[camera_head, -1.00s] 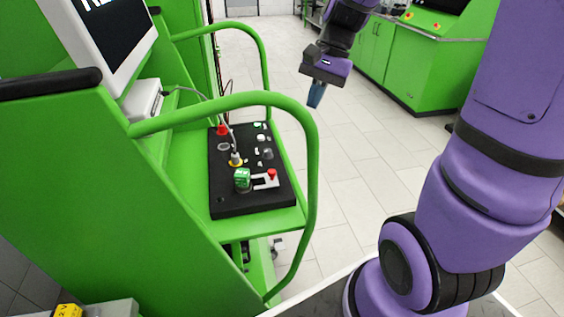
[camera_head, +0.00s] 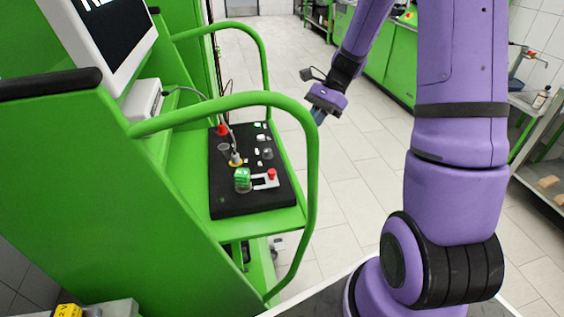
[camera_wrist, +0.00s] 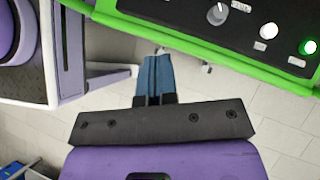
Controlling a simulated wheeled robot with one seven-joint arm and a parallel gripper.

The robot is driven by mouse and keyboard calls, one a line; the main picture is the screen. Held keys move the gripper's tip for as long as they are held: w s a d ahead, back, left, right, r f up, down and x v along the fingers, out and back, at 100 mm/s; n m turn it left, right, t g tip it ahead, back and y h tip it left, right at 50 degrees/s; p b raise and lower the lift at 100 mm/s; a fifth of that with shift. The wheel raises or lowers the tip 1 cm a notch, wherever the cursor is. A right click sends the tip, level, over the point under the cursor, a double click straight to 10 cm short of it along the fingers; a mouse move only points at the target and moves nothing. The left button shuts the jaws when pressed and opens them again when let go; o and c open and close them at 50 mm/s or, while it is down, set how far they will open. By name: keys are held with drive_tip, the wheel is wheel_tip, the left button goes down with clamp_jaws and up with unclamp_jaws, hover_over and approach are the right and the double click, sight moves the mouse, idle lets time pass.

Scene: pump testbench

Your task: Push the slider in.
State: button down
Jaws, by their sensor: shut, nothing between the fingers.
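The black panel (camera_head: 236,201) lies on the green bench. Near its front right is a light plate with a red knob (camera_head: 271,174), which looks like the slider; how far in it sits cannot be told. A green block-like part (camera_head: 242,178) is left of it. My gripper (camera_head: 318,116) is right of the panel and the green rail, apart from both. In the wrist view its blue fingers (camera_wrist: 155,75) are shut and empty. The panel's edge with a knob (camera_wrist: 217,14) and lit green button (camera_wrist: 309,47) shows there; the slider does not.
A curved green rail (camera_head: 312,180) runs round the bench's right side, between my gripper and the panel. A screen (camera_head: 105,40) is at left. The tiled floor (camera_head: 365,150) right of the bench is clear.

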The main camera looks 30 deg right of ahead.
drive_tip(key=shift+a, duration=0.1)
approach(268, 176)
drive_tip(key=f, duration=0.1)
drive_tip(key=s+d+f, duration=0.1)
drive_tip(key=shift+s+d+f, duration=0.15)
drive_tip(key=shift+d+f, duration=0.1)
drive_tip(key=shift+d, duration=0.05)
drive_tip(key=a, duration=0.3)
drive_tip(key=shift+s+a+f, duration=0.1)
drive_tip(key=shift+s+f, duration=0.25)
drive_tip(key=shift+f, duration=0.05)
drive_tip(key=shift+s+a+f, duration=0.1)
drive_tip(key=shift+a, duration=0.45)
drive_tip(key=a, duration=0.2)
drive_tip(key=w+a, duration=0.1)
drive_tip(key=shift+a, duration=0.35)
